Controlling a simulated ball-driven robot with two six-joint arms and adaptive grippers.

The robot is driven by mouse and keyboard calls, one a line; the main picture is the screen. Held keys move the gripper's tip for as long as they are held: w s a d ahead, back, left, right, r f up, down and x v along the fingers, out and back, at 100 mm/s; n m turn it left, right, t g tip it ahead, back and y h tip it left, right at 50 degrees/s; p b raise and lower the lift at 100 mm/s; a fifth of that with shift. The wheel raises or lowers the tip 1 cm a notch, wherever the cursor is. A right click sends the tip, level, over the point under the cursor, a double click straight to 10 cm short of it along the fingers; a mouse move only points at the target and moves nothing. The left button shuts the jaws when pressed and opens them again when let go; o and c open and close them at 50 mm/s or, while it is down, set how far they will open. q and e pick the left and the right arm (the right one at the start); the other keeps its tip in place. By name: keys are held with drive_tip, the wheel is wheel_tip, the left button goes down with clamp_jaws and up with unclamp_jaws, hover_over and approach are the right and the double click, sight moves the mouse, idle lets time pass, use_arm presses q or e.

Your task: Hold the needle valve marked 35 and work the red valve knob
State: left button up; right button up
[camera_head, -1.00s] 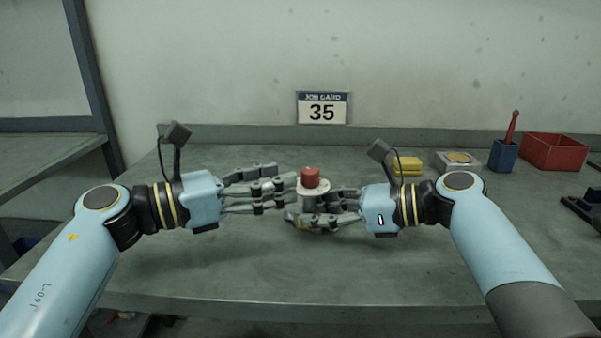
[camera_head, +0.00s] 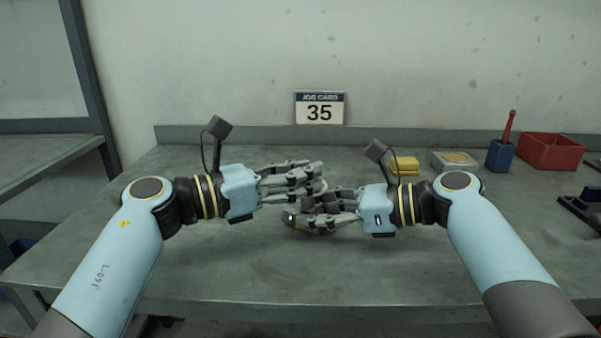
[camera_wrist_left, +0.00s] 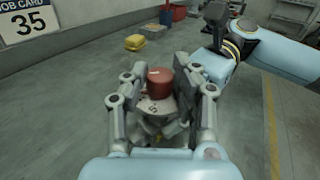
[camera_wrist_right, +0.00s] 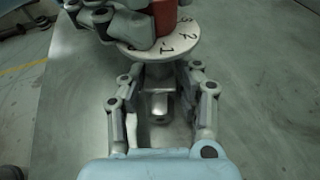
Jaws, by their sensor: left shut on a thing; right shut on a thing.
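My left gripper (camera_head: 312,181) has its fingers around the red knob (camera_wrist_left: 160,81), one finger on each side, seen in the left wrist view. The knob sits above a pale numbered dial (camera_wrist_right: 172,47). My right gripper (camera_head: 312,212) is lower and shut on the grey metal valve body (camera_wrist_right: 158,104) under the dial. The left fingers hide the knob in the head view, though its red side shows in the right wrist view (camera_wrist_right: 164,14). A job card (camera_head: 320,108) on the wall reads 35. I cannot read a 35 on the valve itself.
A dark item (camera_head: 583,207) lies at the right edge. The front bench is clear.

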use_arm(q)
clamp_jaws()
drive_tip(key=shift+s+n+t+y, duration=0.1)
drive_tip(key=shift+n+t+y, duration=0.45)
drive_tip(key=shift+t, duration=0.25)
drive_tip(key=o, duration=0.9)
unclamp_jaws()
drive_tip(key=shift+o, duration=0.2)
drive_tip(key=v, duration=1.2)
